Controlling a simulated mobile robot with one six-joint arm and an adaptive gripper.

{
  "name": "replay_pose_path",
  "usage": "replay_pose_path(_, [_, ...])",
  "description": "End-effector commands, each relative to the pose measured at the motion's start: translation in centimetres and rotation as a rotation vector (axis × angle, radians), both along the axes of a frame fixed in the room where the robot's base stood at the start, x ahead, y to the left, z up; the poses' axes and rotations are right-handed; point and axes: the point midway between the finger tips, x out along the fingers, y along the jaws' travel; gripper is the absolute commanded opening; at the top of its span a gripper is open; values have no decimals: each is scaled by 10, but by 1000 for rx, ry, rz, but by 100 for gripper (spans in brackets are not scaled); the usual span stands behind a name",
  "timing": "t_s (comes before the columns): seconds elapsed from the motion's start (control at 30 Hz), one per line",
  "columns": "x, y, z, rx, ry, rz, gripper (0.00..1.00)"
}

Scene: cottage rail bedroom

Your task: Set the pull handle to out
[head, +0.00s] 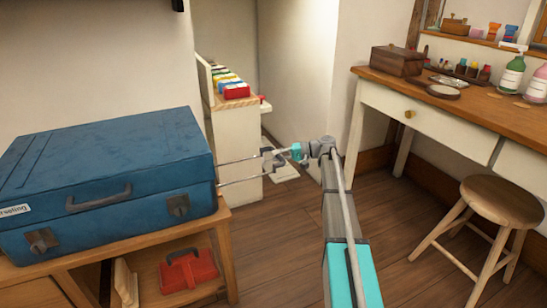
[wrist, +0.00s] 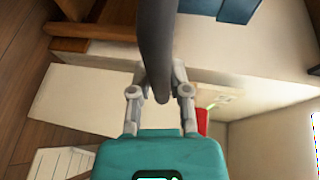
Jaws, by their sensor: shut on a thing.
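The blue suitcase (head: 110,170) lies flat on a wooden bench at the left. Its pull handle (head: 240,159) sticks out from the right side as two thin metal rods with a dark grip at the end. My gripper (head: 277,157) is at that grip, to the right of the suitcase. In the wrist view the dark grip of the pull handle (wrist: 157,45) runs between my two fingers (wrist: 159,85), which are shut on it. A blue corner of the suitcase (wrist: 237,8) shows at the top of that view. My fingers partly hide the grip in the head view.
The wooden bench (head: 222,222) holds a red toolbox (head: 188,272) on its lower shelf. A desk (head: 440,78) and a round stool (head: 500,203) are at the right. Wooden floor is clear between.

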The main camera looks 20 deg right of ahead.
Motion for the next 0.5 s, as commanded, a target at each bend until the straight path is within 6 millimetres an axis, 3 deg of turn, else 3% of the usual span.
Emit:
replay_pose_path(0.17, [2,1,0,-2,1,0,0])
replay_pose_path(0.2, [2,2,0,-2,1,1,31])
replay_pose_path(0.3, [2,3,0,-2,0,3,50])
replay_pose_path(0.37, [2,4,0,-1,0,4,60])
replay_pose_path(0.5, [2,5,0,-1,0,5,60])
